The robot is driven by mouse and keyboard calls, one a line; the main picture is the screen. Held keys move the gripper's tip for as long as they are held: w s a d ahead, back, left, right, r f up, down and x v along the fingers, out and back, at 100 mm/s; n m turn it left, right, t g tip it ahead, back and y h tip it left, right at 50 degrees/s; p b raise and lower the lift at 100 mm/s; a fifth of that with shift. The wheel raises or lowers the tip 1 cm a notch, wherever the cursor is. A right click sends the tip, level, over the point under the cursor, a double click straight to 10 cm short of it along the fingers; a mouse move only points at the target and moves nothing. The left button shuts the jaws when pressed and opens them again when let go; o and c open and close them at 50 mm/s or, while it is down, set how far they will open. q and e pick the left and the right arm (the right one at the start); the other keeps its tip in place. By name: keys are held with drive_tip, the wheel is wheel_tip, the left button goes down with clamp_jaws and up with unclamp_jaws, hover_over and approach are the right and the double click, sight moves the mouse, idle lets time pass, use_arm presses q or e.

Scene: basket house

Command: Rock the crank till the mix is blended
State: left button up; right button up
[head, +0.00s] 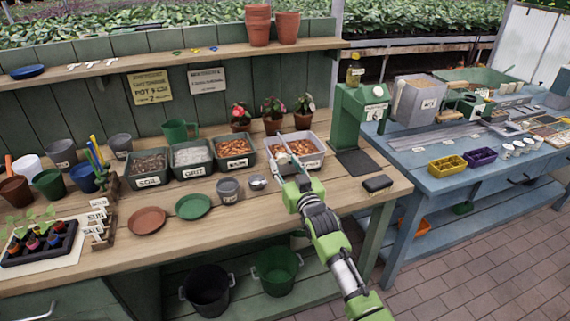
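My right gripper (288,160) is over the front of a pale tub (318,160) with orange-brown bits in it, at the back of the wooden bench. The arm partly covers the tub. The fingers are thin and small here, so I cannot tell whether they are apart or touch the tub. A grey box (408,103) with brown material on top and a small label stands on the blue table at the right. I cannot make out a crank for certain. My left gripper is not in view.
Dark tubs labelled soil (147,168) and grit (192,158) stand left of the pale tub. A green machine (358,115) stands at the bench's right end. Near the front are a terracotta saucer (147,220), a green saucer (194,206) and a black block (377,183).

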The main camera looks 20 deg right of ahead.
drive_tip(key=shift+w, duration=0.2)
clamp_jaws()
